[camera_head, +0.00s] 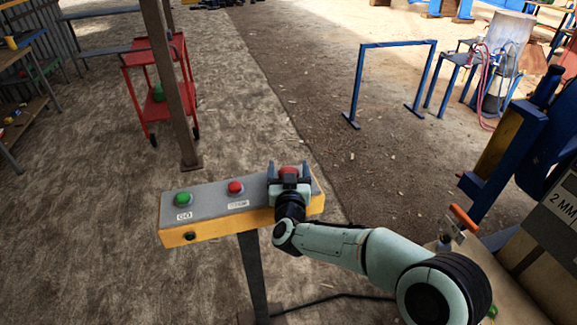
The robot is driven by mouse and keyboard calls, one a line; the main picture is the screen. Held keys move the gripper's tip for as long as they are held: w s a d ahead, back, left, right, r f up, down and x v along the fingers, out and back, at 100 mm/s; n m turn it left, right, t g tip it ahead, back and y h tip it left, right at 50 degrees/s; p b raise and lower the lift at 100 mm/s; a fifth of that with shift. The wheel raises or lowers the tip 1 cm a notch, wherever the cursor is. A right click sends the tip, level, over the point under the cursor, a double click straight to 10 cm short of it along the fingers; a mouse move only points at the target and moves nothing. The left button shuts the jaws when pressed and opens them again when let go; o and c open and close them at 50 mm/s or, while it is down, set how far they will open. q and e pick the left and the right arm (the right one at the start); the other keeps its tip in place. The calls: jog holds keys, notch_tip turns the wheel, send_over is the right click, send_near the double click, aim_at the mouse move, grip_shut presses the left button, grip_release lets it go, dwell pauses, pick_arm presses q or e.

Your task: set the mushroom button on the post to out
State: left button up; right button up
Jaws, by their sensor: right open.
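A control box (210,208) with a grey top and yellow sides stands on a dark post (252,270). My right gripper (289,167) is at the right end of the box, with its two fingers apart. A red mushroom button (288,172) shows between the fingers, partly hidden by the gripper. I cannot tell whether the fingers touch it. A smaller red button (235,187) sits in the middle of the box above a label. A green button (183,198) is at the left, above a GO label. My left gripper is not in view.
A blue frame stand (398,44) is on the ground behind. A red trolley (128,92) stands beside a brown column (165,80) at the upper left. Blue machinery (500,150) and an orange-handled lever (463,218) are at the right. The ground left of the box is clear.

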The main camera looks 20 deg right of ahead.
jog(key=shift+w+d, duration=0.1)
jog(key=shift+w, duration=0.35)
jog(key=c, duration=1.4)
jog(key=shift+r+p, duration=0.5)
jog(key=shift+r, duration=0.25)
jog(key=shift+c, duration=0.2)
jog(key=o, duration=1.4)
jog(key=shift+o, duration=0.2)
jog(key=shift+s, duration=0.15)
